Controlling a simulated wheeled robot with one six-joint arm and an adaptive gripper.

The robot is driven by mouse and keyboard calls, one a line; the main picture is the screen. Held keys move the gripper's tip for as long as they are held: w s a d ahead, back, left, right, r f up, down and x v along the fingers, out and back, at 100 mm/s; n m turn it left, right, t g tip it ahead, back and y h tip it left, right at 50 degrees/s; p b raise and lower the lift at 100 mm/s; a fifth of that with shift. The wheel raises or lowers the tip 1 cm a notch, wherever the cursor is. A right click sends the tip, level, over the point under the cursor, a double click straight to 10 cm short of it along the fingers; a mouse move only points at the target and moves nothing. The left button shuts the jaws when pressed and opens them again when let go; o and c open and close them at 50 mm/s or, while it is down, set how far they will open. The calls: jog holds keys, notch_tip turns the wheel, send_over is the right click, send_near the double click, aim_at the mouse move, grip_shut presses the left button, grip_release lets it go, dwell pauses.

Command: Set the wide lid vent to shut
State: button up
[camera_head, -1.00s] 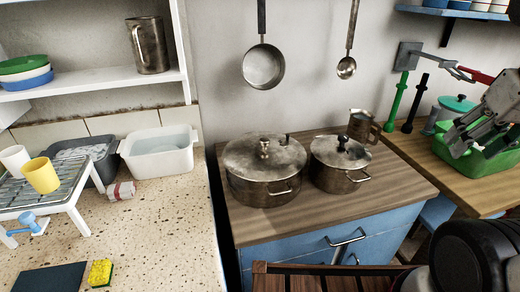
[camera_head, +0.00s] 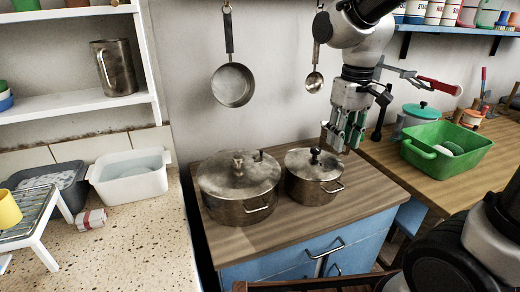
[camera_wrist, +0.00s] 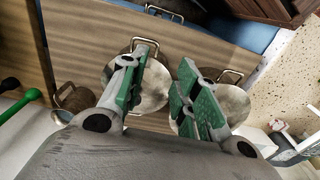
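The wide pot stands on the wooden cabinet top in the head view, and its wide lid (camera_head: 228,176) is on it, with a knob (camera_head: 238,166) in the middle. A small dark tab (camera_head: 258,156) shows near the lid's back edge; I cannot tell its setting. A smaller lidded pot (camera_head: 314,190) stands right of it. My gripper (camera_head: 345,142) hangs fingers down, behind and right of the smaller pot, apart from both lids. In the wrist view its fingers are apart and empty, and the wide lid (camera_wrist: 232,104) is partly hidden behind the right-hand finger.
A ladle and a pan (camera_head: 232,84) hang on the wall behind the pots. A metal jug (camera_wrist: 76,98) stands beside the smaller pot. A green tub (camera_head: 445,160) is on the right table. A white basin (camera_head: 130,178) is on the left counter. The cabinet front edge is clear.

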jog(key=m+g, duration=0.1)
jog(key=m, duration=0.1)
send_over(261, 151)
jog(key=s+d, duration=0.3)
jog(key=s, duration=0.1)
notch_tip(261, 151, down, 6)
jog(key=shift+w+a+r+m+h, duration=0.15)
jog(key=shift+w+a+m+h, duration=0.25)
jog(key=shift+w+a, duration=0.75)
jog(key=shift+w+a+r+m+t+y, duration=0.15)
jog(key=shift+w+a+r+m, duration=0.1)
jog(key=shift+w+r+m, duration=0.2)
jog(key=shift+w+a+r+m+t+y, duration=0.2)
jog(key=shift+w+r+m, duration=0.15)
jog(key=shift+w+r, duration=0.2)
jog(key=shift+s+d+r+m, duration=0.1)
jog(key=shift+s+m, duration=0.1)
jog(key=shift+m, duration=0.5)
jog(key=shift+f, duration=0.55)
notch_tip(261, 151, down, 7)
jog(key=shift+r, duration=0.1)
grip_shut()
